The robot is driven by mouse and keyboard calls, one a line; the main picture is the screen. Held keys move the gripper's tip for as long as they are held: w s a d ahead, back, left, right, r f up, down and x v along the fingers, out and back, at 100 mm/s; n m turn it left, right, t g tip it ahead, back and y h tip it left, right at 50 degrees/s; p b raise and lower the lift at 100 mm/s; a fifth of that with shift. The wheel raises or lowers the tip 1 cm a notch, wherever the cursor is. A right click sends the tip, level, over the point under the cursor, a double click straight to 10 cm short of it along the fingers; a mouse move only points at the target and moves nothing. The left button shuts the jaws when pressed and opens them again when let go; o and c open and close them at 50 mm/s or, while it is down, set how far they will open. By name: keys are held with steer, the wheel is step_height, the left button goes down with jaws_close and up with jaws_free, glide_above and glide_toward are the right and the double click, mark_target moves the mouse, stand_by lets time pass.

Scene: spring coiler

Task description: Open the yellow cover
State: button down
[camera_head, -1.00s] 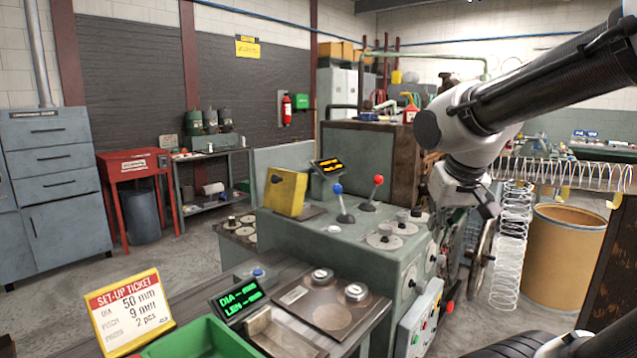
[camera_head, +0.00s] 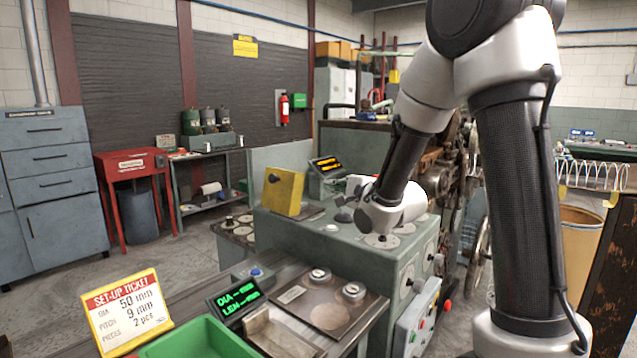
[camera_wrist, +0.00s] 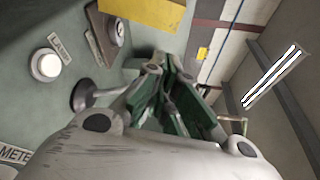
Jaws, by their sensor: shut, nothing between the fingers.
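The yellow cover (camera_head: 285,192) stands upright on top of the green coiling machine, with a dark knob on its face. My gripper (camera_head: 338,186) is just right of it in the head view, over the machine top, pointing left and apart from the cover. Its fingers are small there and partly hidden by my wrist. In the wrist view my gripper (camera_wrist: 166,80) shows its fingers drawn together with nothing between them.
An orange-lit display (camera_head: 327,166) stands behind my gripper. A white lamp (camera_wrist: 45,65) and a lever with a dark knob show in the wrist view. The set-up ticket (camera_head: 129,312), green tray (camera_head: 200,340) and green-lit display (camera_head: 238,299) are in front.

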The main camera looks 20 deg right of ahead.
mark_target(298, 177)
steer(key=r+x, duration=0.1)
steer(key=x, duration=0.9)
steer(key=shift+f, duration=0.4)
steer(key=shift+a, duration=0.2)
steer(key=shift+s+a+r+n, duration=0.2)
steer(key=shift+n, duration=0.1)
steer(key=shift+s+a, duration=0.1)
steer(key=shift+a, duration=0.05)
steer(key=s+a+n, duration=0.1)
steer(key=s+a+r+n+t, duration=0.1)
steer(key=n, duration=0.1)
steer(key=shift+a, duration=0.3)
steer(key=shift+s+a, duration=0.5)
steer(key=shift+a, duration=0.2)
